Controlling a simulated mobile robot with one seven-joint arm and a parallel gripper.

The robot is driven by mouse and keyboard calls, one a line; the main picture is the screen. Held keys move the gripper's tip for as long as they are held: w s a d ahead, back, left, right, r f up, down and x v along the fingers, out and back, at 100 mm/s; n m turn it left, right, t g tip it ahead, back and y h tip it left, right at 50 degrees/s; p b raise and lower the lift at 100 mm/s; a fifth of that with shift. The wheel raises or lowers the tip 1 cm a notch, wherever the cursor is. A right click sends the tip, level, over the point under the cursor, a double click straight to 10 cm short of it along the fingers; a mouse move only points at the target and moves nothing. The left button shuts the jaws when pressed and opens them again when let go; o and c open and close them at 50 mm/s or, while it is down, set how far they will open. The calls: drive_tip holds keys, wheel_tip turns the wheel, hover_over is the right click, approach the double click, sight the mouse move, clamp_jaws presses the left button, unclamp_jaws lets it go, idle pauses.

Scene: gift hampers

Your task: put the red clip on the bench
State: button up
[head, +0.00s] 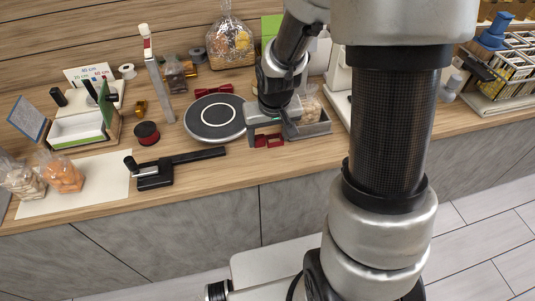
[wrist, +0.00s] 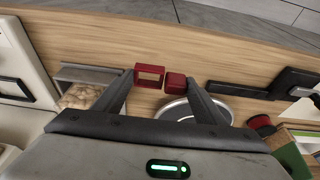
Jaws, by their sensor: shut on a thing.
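The red clip (head: 268,140) is a small red piece low at the front of my gripper in the head view, over the bench top (head: 235,165). In the wrist view the clip (wrist: 150,76) shows as an open red frame with a solid red block beside it. My gripper (wrist: 161,80) is shut on it, with one finger at each outer side. The gripper (head: 267,128) also shows in the head view, pointing down. I cannot tell whether the clip touches the bench.
A round grey plate (head: 215,117) is left of the gripper, and a grey bin (head: 313,129) with a bag is close on its right. A black tool (head: 175,168) lies to the left. The bench front edge (head: 240,188) is near; wood in front of the clip is bare.

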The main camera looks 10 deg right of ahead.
sight(269, 147)
drive_tip(key=shift+f+b, duration=0.3)
drive_tip(key=shift+f, duration=3.05)
drive_tip(key=o, duration=1)
drive_tip(key=shift+r, duration=0.1)
